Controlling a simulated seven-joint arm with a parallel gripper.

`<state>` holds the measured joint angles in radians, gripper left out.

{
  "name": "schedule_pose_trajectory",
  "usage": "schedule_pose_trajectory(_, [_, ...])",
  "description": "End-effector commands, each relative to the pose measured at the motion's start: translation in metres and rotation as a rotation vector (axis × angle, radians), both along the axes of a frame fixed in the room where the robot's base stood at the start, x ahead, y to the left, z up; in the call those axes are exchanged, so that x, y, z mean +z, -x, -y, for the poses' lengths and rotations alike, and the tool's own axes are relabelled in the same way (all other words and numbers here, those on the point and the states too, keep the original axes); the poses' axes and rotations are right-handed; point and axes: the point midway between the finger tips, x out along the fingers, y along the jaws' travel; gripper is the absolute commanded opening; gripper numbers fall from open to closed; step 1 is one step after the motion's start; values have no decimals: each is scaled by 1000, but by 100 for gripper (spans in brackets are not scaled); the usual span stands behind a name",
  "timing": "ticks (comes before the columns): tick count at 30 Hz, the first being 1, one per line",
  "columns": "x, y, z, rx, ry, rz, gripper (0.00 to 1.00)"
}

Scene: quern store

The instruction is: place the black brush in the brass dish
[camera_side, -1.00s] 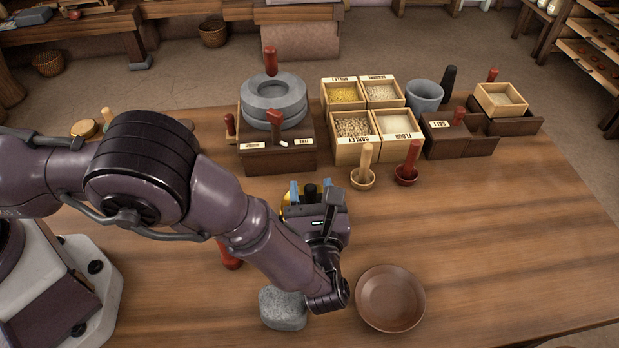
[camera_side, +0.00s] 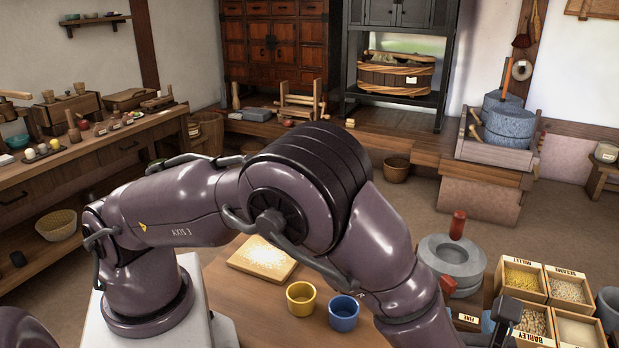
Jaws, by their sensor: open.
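My gripper (camera_side: 492,321) is only partly in view at the lower right, at the end of my arm. A blue fingertip and a dark part of its body show there, just in front of the grain boxes. The jaws are open. I cannot make out the black brush or the brass dish in this view. The space below the gripper is cut off by the bottom edge of the picture and partly covered by my arm.
A yellow cup (camera_side: 301,298), a blue cup (camera_side: 343,313) and a pale board (camera_side: 262,258) lie left of my forearm. A grey quern (camera_side: 451,262) with a red handle and boxes of millet (camera_side: 523,280) and sesame (camera_side: 568,289) stand at the right.

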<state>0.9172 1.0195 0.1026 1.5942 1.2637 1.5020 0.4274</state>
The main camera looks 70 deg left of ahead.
Motion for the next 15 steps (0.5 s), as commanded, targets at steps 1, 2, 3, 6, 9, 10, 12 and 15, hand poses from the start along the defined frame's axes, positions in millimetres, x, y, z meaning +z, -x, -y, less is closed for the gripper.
schedule_pose_trajectory(1, [21,-2,-20,82,89,12,47])
schedule_pose_trajectory(2, [31,-1,-32,133,148,18,47])
schedule_pose_trajectory(3, [45,2,-49,203,227,27,47])
schedule_pose_trajectory(6, [74,15,-87,374,430,65,47])
schedule_pose_trajectory(9, [100,34,-120,534,634,122,47])
schedule_pose_trajectory(10, [108,41,-129,582,695,143,47])
schedule_pose_trajectory(12, [123,58,-147,687,837,198,47])
schedule_pose_trajectory(15, [142,85,-168,827,1041,292,47])
